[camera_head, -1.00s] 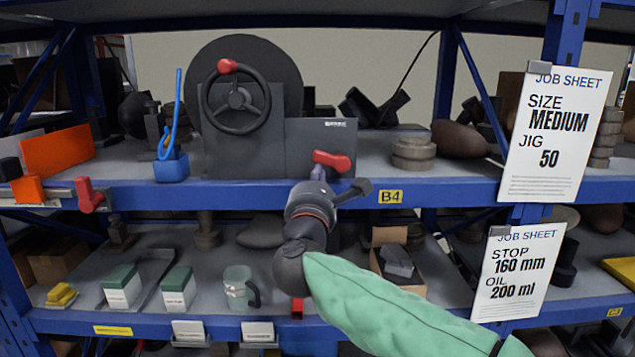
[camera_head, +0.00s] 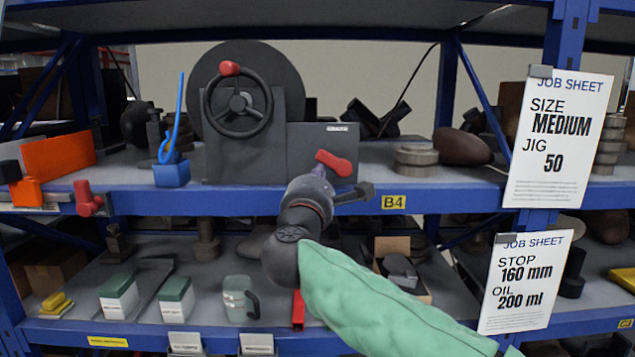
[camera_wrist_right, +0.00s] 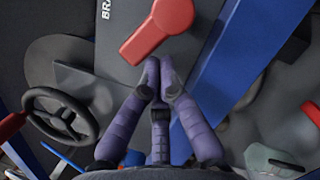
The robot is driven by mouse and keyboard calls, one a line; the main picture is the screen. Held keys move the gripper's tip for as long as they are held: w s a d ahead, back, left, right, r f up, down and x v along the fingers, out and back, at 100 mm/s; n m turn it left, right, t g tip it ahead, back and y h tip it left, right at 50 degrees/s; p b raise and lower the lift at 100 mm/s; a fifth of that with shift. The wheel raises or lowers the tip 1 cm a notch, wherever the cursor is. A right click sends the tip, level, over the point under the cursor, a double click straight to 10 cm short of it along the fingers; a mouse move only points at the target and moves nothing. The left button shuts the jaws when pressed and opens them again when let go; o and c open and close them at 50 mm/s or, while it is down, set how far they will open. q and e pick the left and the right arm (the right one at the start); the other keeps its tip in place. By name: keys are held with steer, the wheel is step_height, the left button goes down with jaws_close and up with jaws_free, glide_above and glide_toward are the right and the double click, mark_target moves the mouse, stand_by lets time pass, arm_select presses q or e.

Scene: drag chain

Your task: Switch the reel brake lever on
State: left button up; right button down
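The reel brake lever (camera_head: 336,163) is a red handle on the front of a dark grey housing (camera_head: 312,138). It slants down to the right in the head view. In the right wrist view the red lever (camera_wrist_right: 158,30) lies just beyond my fingertips. My right gripper (camera_head: 319,171) is right below the lever's left end in the head view. In the right wrist view its purple fingers (camera_wrist_right: 154,72) come together at the tips with nothing seen between them. I cannot tell whether they touch the lever. My left gripper is not in view.
A black handwheel (camera_head: 238,102) with a red knob stands left of the lever, before a large dark reel (camera_head: 290,85). A blue block (camera_head: 172,173) with a blue loop and another red lever (camera_head: 87,198) are further left. The blue shelf edge (camera_head: 440,199) runs below.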

mark_target(326, 153)
steer(key=shift+r+m, duration=0.15)
steer(key=shift+m, duration=0.15)
steer(key=shift+r+m+h+b, duration=0.15)
steer(key=shift+m+h+b, duration=0.15)
steer(key=shift+m+b, duration=0.25)
steer(key=shift+r+m+b, duration=0.2)
steer(key=shift+m+b, duration=0.2)
steer(key=shift+m, duration=0.05)
steer(key=shift+d+r+m+g+h+b, duration=0.15)
steer(key=shift+r+m+g+b, duration=0.2)
steer(key=shift+m, duration=0.5)
steer(key=shift+r+m+g+h+b, duration=0.15)
steer(key=shift+r+m+g+b, duration=0.2)
steer(key=shift+m, duration=0.5)
steer(key=shift+d+r+b, duration=0.15)
steer(key=shift+r+b, duration=0.15)
steer(key=shift+d+r, duration=0.3)
steer(key=shift+r, duration=0.15)
steer(key=shift+d+r, duration=0.1)
steer(key=shift+r, duration=0.05)
